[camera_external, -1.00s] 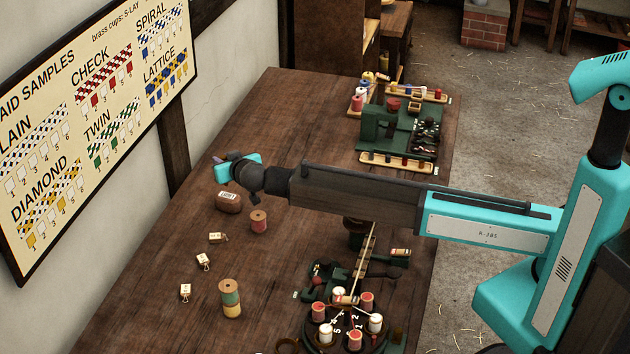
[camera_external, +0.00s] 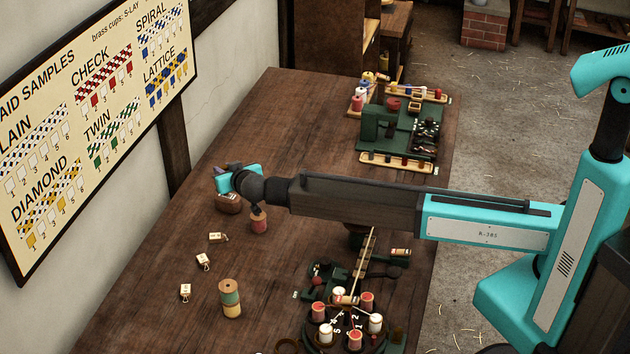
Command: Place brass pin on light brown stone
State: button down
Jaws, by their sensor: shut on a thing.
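My gripper (camera_external: 220,173) is at the far left end of my arm, over the left side of the table. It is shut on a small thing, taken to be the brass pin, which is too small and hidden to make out. A brown stone-like block (camera_external: 229,207) with a pale label on top sits on the table just below my gripper. The gripper covers part of its top from this view. I cannot tell the gap between them.
A red spool (camera_external: 259,226) stands close to the block. Several small tags (camera_external: 203,262) and a stacked green and yellow spool (camera_external: 231,298) are nearer the front. A round spool carrier (camera_external: 345,325) and a green machine (camera_external: 395,130) stand to the right. The table's far left is clear.

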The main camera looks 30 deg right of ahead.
jog(key=shift+f, duration=0.15)
jog(key=c, duration=1.6)
grip_release()
jog(key=shift+r, duration=0.2)
jog(key=shift+s, duration=0.25)
jog(key=b+v, duration=0.3)
jog(key=v, duration=0.8)
jog(key=shift+s+r, duration=0.2)
